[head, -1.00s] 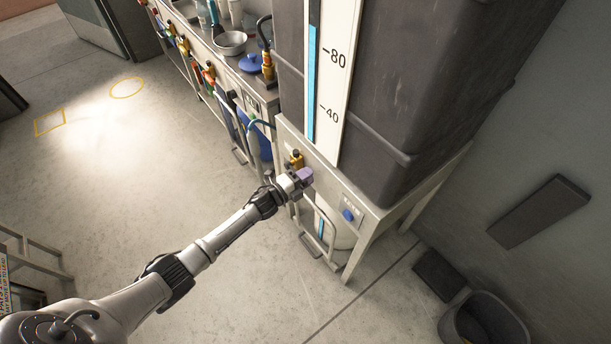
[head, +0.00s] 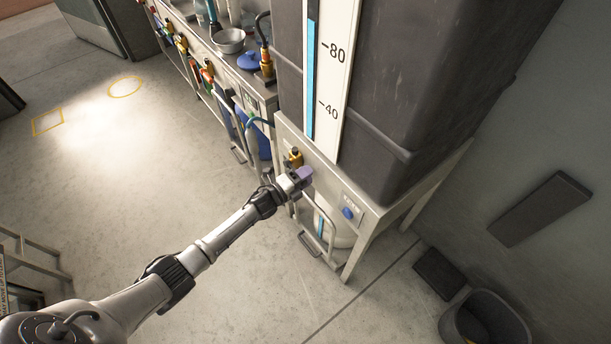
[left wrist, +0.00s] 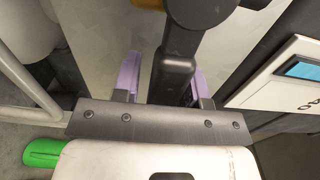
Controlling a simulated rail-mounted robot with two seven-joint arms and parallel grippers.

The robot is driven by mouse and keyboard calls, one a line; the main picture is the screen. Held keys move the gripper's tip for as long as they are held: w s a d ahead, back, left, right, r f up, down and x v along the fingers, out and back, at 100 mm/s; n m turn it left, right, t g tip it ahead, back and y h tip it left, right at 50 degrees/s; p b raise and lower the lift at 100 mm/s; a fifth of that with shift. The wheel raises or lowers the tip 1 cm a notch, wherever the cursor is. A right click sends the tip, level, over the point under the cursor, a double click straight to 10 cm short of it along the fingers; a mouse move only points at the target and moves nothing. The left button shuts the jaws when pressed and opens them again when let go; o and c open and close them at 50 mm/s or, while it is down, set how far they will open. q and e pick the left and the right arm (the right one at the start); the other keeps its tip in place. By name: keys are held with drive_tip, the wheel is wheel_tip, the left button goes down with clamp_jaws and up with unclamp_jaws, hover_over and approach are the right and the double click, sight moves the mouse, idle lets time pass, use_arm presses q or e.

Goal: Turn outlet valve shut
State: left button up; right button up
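The outlet valve (head: 295,157) is a small brass-yellow fitting on the front of the stand under the big dark tank. My left gripper (head: 304,175), with purple fingers, is at the stand front just below and beside it. In the left wrist view, a black lever (left wrist: 177,75) runs between the two purple fingers of my left gripper (left wrist: 165,82). A gap shows between the lever and the left finger; the right finger is close to it, and contact cannot be told. A bit of yellow (left wrist: 148,4) shows at the top edge. My right gripper is not in view.
The dark tank (head: 400,90) with a white level scale (head: 331,75) stands above. A bin (head: 485,320) stands at lower right. The floor at left is mostly clear.

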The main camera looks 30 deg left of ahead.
use_arm(q)
drive_tip(key=shift+o, duration=0.9)
drive_tip(key=p+v, duration=0.3)
drive_tip(key=v, duration=1)
drive_tip(key=shift+s+a+p, duration=0.25)
drive_tip(key=shift+s+p, duration=0.1)
drive_tip(key=shift+p, duration=0.05)
drive_tip(key=shift+r, duration=0.1)
